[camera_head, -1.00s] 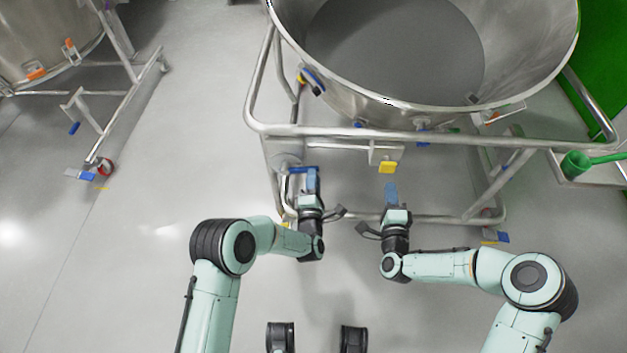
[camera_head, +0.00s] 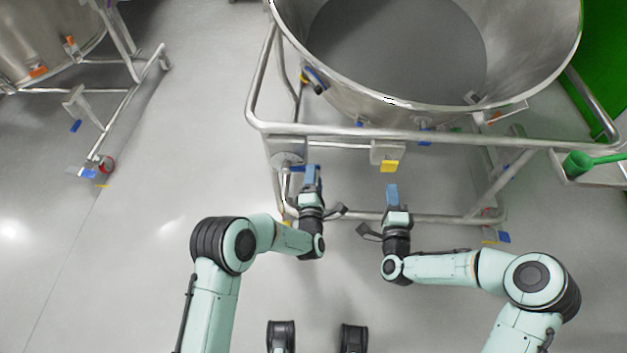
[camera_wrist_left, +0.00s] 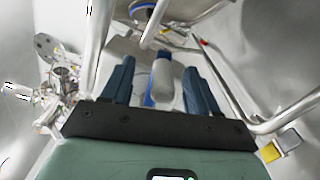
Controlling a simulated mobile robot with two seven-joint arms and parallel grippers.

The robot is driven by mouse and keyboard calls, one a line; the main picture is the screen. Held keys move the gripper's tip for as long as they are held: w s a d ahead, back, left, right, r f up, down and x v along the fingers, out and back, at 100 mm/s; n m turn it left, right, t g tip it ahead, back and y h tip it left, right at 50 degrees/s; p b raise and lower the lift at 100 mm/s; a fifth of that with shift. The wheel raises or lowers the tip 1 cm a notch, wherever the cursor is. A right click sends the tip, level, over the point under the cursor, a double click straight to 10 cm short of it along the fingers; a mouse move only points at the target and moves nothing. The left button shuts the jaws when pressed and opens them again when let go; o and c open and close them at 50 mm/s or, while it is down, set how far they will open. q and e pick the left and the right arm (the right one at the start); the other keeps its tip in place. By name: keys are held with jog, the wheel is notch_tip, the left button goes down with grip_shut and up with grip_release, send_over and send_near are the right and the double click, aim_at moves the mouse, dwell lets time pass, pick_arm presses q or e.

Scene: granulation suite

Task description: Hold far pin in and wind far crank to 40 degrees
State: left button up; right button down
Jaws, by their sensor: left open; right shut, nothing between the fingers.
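A yellow knob (camera_head: 389,166), which looks like the pin, sits on a steel bracket (camera_head: 377,152) under the front rail of the bin's frame. My right gripper (camera_head: 392,188) is shut and empty, just below the yellow knob in the head view, with a small gap in the picture. A round steel plate with a blue bar (camera_head: 297,169), which looks like the crank, is at the frame's left post. My left gripper (camera_head: 313,172) is open beside it. In the left wrist view, a grey-white grip with blue (camera_wrist_left: 162,80) lies between the open fingers. Whether they touch it is unclear.
The large steel bin (camera_head: 390,103) stands above on its tubular frame (camera_head: 255,90). A lower rail (camera_head: 440,219) crosses near my right gripper. A green scoop (camera_head: 577,164) lies at right. Another wheeled vessel (camera_head: 40,40) stands at left; the floor between is clear.

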pick_arm(q)
jog(key=s, duration=1)
dwell(0.5)
